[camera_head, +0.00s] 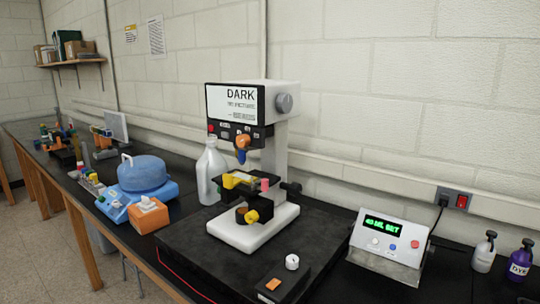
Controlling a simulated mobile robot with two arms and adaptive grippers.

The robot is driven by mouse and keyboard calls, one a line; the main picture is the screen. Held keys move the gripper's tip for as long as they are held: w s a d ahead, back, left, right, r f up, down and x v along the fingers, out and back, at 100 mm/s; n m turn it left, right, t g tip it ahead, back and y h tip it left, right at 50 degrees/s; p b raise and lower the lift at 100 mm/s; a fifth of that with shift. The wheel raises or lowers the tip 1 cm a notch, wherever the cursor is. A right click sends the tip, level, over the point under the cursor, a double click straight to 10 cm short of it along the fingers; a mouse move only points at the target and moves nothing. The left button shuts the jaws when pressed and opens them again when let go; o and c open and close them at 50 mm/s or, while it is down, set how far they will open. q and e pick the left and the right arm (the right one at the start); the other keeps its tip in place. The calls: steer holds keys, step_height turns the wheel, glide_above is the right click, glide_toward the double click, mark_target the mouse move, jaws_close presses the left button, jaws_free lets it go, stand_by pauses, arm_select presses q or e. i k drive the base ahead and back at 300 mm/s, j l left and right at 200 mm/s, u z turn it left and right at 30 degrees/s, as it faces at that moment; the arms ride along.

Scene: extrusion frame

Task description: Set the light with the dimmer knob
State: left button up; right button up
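A white microscope (285,150) stands on a black mat on the bench, and its screen (231,104) reads "DARK" above smaller text I cannot read. In front of it a low black box (283,283) carries a white round knob (292,262) and an orange switch (273,284). This knob looks like the dimmer, but no label is legible. Neither of my grippers is in view.
A white box with a green display (384,227) stands at right, near a wall outlet with a red switch (462,201) and two small bottles (484,253). A clear bottle (208,172), orange tissue box (148,215) and blue-lidded device (145,175) stand left. The mat's front is mostly clear.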

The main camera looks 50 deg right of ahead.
mark_target(292, 261)
steer(key=z, duration=1.7)
